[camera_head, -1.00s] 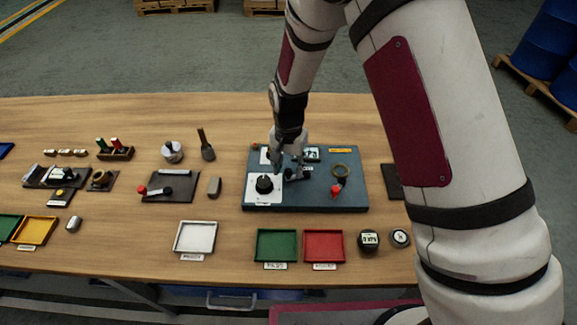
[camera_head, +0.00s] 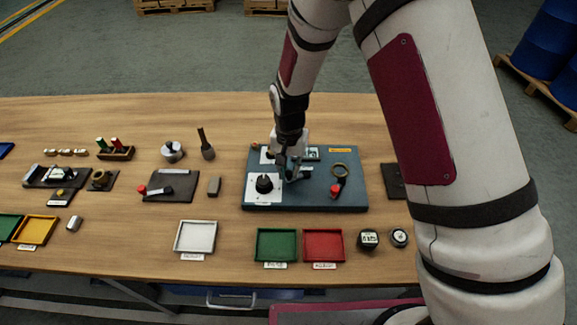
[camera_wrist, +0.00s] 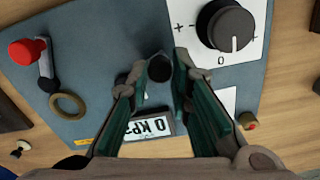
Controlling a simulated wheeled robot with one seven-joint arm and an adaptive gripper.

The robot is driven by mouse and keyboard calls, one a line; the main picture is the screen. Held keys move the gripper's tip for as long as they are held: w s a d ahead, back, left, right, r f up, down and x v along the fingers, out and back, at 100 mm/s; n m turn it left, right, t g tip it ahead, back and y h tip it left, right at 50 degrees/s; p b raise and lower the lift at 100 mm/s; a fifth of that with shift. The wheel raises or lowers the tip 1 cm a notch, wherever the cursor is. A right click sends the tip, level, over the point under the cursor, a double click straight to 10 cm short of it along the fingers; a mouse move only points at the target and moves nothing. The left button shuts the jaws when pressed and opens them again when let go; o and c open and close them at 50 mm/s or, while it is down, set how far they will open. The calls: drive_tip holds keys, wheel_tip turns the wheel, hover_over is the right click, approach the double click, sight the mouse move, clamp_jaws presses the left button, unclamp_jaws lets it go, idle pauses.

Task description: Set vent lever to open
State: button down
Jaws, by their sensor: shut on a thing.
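A blue-grey panel (camera_head: 320,201) lies on the wooden table. My gripper (camera_head: 288,172) is down over its middle, with its fingers on a small dark lever. In the wrist view the green-lined fingers (camera_wrist: 159,72) stand either side of this lever's round dark end (camera_wrist: 160,68), shut on it. I take this as the vent lever; no readable label confirms it. Its arm is mostly hidden by the fingers, so its setting is unclear. A second lever with a red knob (camera_head: 335,191) stands at the panel's right; it also shows in the wrist view (camera_wrist: 27,52).
A black dial (camera_head: 264,184) on a white plate sits close left of my gripper. A brass ring (camera_wrist: 68,106) and a kPa display (camera_wrist: 150,127) are also on the panel. Green (camera_head: 276,260) and red (camera_head: 323,260) trays lie in front.

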drive_tip(key=n, duration=0.1)
drive_tip(key=s+d+n, duration=0.1)
drive_tip(key=n, duration=0.1)
drive_tip(key=s+n, duration=0.1)
drive_tip(key=n, duration=0.1)
drive_tip(key=shift+d, duration=0.25)
drive_tip(key=shift+s+d+n, duration=0.25)
drive_tip(key=shift+d+n, duration=0.15)
drive_tip(key=shift+n, duration=0.65)
drive_tip(key=shift+s+d+n, duration=0.25)
drive_tip(key=shift+d+n, duration=0.1)
drive_tip(key=shift+n, duration=0.7)
drive_tip(key=c, duration=1.5)
unclamp_jaws()
drive_tip(key=shift+o, duration=0.2)
drive_tip(key=shift+r, duration=0.1)
wheel_tip(320, 180, up, 12)
